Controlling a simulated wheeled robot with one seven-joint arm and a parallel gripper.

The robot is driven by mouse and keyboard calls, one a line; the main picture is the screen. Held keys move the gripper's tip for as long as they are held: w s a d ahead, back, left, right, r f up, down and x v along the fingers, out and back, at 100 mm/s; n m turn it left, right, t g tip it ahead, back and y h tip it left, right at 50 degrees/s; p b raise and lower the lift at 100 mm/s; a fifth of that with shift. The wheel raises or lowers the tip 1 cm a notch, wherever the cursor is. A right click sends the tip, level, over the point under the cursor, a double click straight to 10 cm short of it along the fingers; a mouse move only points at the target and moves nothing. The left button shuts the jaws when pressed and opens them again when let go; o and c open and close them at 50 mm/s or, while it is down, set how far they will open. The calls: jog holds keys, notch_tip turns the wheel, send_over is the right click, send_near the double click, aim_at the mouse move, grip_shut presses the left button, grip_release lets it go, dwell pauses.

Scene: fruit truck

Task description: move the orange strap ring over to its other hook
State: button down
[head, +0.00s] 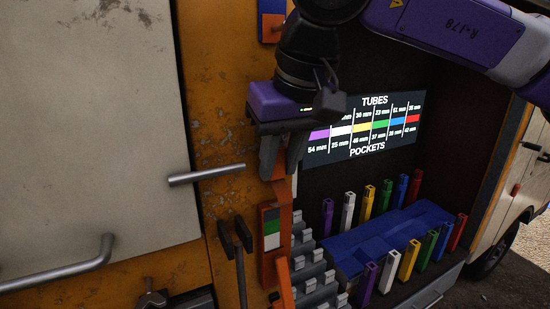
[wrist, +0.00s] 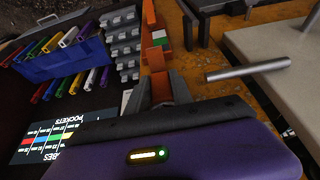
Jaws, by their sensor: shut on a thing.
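The orange strap (head: 279,190) hangs below my gripper (head: 283,165) in the head view. My gripper points down and is shut on its upper end, the strap ring; the fingers hide most of the ring. In the wrist view the orange strap (wrist: 154,62) runs away from between the fingertips (wrist: 162,92). An orange plate (head: 266,262) with a green and white patch stands just below the gripper, close to the strap. The strap shows again lower down (head: 285,284). I cannot clearly make out either hook.
A grey rack (head: 308,270) stands right of the orange plate. Coloured tubes stand around a blue holder (head: 390,238). A metal bar handle (head: 207,174) and a dark two-pronged bracket (head: 236,240) stick out at left. A lit label screen (head: 365,128) is behind.

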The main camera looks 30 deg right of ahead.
jog(key=shift+s+r+b, duration=0.15)
jog(key=shift+s+b, duration=0.05)
jog(key=shift+s, duration=0.9)
jog(key=shift+s+r+b, duration=0.15)
jog(key=shift+s, duration=0.9)
notch_tip(320, 180, up, 15)
jog(key=p, duration=0.5)
jog(key=shift+f, duration=0.2)
dwell(0.7)
jog(key=shift+w+f, duration=0.15)
jog(key=shift+w, duration=0.6)
jog(key=shift+w+f, duration=0.1)
jog(key=shift+w, duration=0.65)
jog(key=shift+w+f, duration=0.5)
jog(key=shift+w, duration=0.15)
dwell(1.6)
